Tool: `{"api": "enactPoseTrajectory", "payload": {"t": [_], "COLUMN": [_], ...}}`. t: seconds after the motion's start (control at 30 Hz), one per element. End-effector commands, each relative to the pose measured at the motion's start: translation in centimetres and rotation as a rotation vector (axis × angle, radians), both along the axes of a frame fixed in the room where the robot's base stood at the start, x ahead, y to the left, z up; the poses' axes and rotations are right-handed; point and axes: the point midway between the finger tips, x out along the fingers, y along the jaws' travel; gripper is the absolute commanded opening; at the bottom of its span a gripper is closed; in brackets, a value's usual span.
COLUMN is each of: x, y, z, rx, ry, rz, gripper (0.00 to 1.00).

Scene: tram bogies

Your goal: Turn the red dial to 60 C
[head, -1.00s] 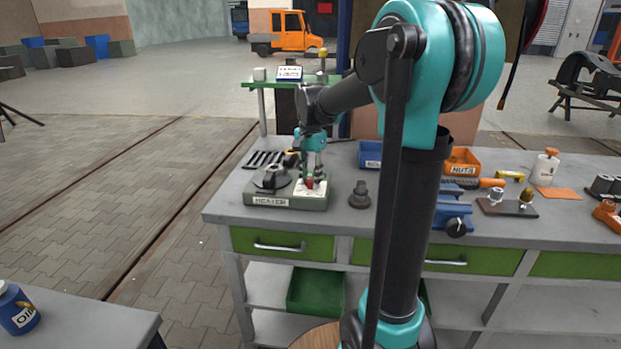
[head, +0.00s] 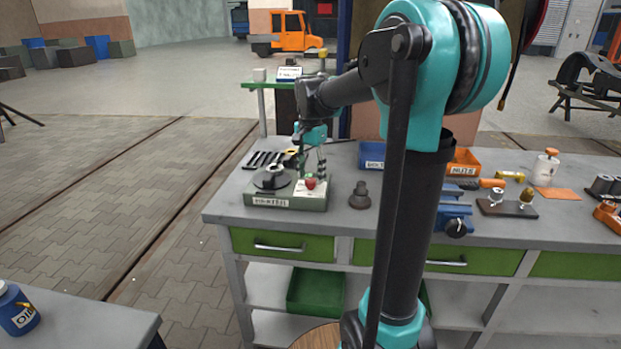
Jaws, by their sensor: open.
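The red dial (head: 310,183) is small and sits on a white plate (head: 317,190) on the right part of the heater (head: 285,203), a grey-green box at the left end of the workbench. The dial's setting is too small to read. My gripper (head: 312,168) points down just above and behind the dial, with its fingers apart and nothing between them. I cannot tell the exact gap between fingertips and dial. A dark round fixture (head: 272,178) stands on the heater's left part.
A dark stepped part (head: 359,196) stands just right of the heater. Beyond it are a blue bin (head: 371,156), a blue vise (head: 454,212) and an orange nuts bin (head: 464,161). Dark tools (head: 265,159) lie behind the heater. A small green shelf (head: 270,84) rises at the back.

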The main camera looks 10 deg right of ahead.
Motion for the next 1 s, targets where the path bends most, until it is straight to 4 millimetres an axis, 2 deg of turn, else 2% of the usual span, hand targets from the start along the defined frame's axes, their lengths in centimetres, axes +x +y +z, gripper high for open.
{"api": "enactPoseTrajectory", "payload": {"t": [0.3,0.5,0.7,1.0], "x": [0.0,0.0,-0.1,-0.1], "y": [0.0,0.0,0.0,0.0], "z": [6.5,9.2,10.1,10.1], "rx": [0.000,0.000,0.000,0.000], "ry": [0.000,0.000,0.000,0.000], "rz": [0.000,0.000,0.000,0.000], "gripper": [0.51,0.51,0.51,0.51]}}
